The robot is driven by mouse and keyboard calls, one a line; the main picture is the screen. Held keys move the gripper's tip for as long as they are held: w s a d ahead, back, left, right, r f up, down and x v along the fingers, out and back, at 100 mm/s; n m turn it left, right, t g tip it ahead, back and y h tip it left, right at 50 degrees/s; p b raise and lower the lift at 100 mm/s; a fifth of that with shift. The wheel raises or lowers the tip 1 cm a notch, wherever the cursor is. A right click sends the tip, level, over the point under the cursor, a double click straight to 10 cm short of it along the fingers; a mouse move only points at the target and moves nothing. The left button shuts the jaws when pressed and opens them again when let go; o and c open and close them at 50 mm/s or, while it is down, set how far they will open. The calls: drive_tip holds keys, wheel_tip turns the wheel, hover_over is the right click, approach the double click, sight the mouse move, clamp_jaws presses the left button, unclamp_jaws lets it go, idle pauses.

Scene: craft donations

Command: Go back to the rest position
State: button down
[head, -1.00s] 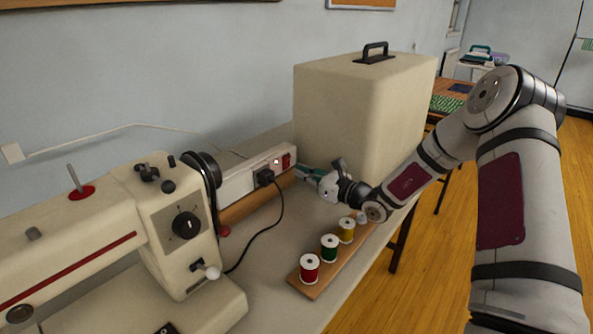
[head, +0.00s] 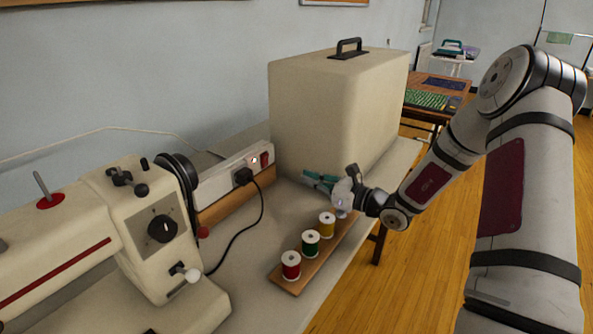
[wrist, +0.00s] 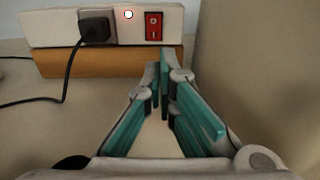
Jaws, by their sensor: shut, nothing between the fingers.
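My gripper (head: 318,180) has teal fingers and hovers over the table between the white power strip (head: 230,180) and the large cream case (head: 335,115). In the wrist view my gripper (wrist: 162,82) is shut, its fingertips together with nothing between them. The power strip (wrist: 65,28) lies ahead of the fingertips there, on a brown wooden block (wrist: 110,63). It has a black plug (wrist: 95,27) in it, a red rocker switch (wrist: 153,26) and a small bright light. My arm reaches in from the right.
A wooden rack (head: 288,284) with red, green and yellow thread spools stands below my gripper, near the table edge. A cream sewing machine (head: 150,235) fills the left. A black cord (head: 262,205) runs across the table. Wooden floor is open at right.

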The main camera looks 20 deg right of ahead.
drive_tip(key=s+a+r+n+g+y, duration=0.3)
drive_tip(key=s+a+r+n+g, duration=0.6)
drive_tip(key=s+a+n, duration=0.5)
drive_tip(key=s+a+r+n+g+h, duration=0.2)
drive_tip(key=s+n+g, duration=0.15)
drive_tip(key=s, duration=0.45)
drive_tip(key=s+a+r+n+g+h, duration=0.1)
drive_tip(key=s+a+n+g+h, duration=0.2)
drive_tip(key=s, duration=0.4)
drive_tip(key=s+d+r+n+t+h, duration=0.25)
drive_tip(key=s+d+n+h, duration=0.6)
drive_tip(key=s+d, duration=0.55)
wheel_tip(320, 180, up, 16)
drive_tip(key=s+a+t+p, duration=0.1)
drive_tip(key=t+p, duration=0.1)
drive_tip(key=p, duration=1.3)
drive_tip(key=shift+s+a+t+p, duration=0.25)
drive_tip(key=shift+a+t+p, duration=0.1)
drive_tip(key=shift+a+t, duration=0.05)
